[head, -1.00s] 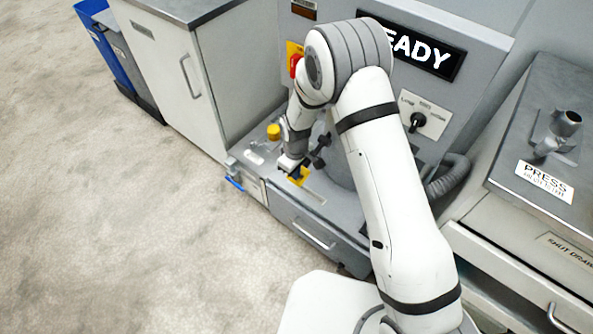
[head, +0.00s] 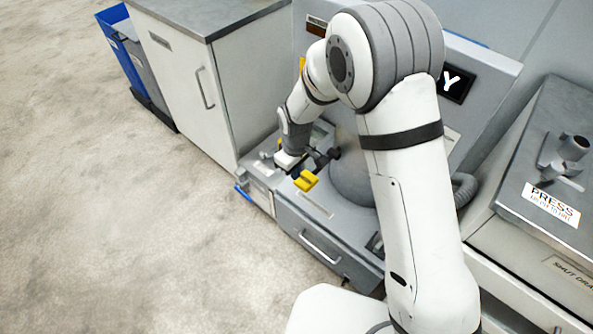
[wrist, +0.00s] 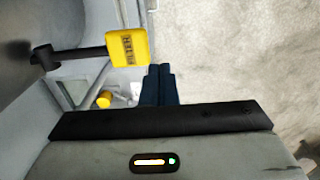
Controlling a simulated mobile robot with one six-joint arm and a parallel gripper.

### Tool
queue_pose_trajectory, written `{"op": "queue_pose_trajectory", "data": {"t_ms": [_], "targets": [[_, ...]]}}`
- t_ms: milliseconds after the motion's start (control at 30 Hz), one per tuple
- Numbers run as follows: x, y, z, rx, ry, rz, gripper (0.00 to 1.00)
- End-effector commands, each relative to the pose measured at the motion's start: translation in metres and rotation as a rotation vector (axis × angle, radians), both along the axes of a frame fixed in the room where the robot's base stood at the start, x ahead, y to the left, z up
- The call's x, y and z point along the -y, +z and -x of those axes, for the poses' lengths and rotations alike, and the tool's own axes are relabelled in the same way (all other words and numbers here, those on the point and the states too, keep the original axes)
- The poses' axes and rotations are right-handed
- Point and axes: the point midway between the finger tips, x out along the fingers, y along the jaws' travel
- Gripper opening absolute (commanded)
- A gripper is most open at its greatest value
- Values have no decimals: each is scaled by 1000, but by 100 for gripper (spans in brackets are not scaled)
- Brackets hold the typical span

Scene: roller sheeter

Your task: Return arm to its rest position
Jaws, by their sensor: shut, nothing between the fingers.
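My gripper (wrist: 160,85) shows in the wrist view with its dark fingers together and nothing between them. In the head view my gripper (head: 293,168) is low over the front ledge of the grey machine (head: 325,225), its fingertips mostly hidden. A yellow handle marked FILTER (head: 306,181) is close beside it on the machine. In the wrist view this handle (wrist: 129,47) sits on a dark rod left of the fingers, with a visible gap between. My raised arm is bent and covers much of the machine's front panel.
A yellow knob (wrist: 104,100) is on the ledge. A white cabinet (head: 190,75) and a blue bin (head: 122,50) stand left. At right is a counter with a PRESS label (head: 552,207) and a drawer (head: 570,272). The floor (head: 100,220) at left is clear.

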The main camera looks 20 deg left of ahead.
Motion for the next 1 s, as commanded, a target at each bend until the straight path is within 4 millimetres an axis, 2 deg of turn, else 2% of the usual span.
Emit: {"op": "queue_pose_trajectory", "data": {"t_ms": [567,667,767,833,1000], "targets": [[1,0,-1,0,-1,0,0],[4,5,-2,3,-12,-2,0],[19,28,-8,11,-58,-10,0],[39,55,-14,21,-120,-18,0],[107,134,-17,50,-321,-42,0]]}}
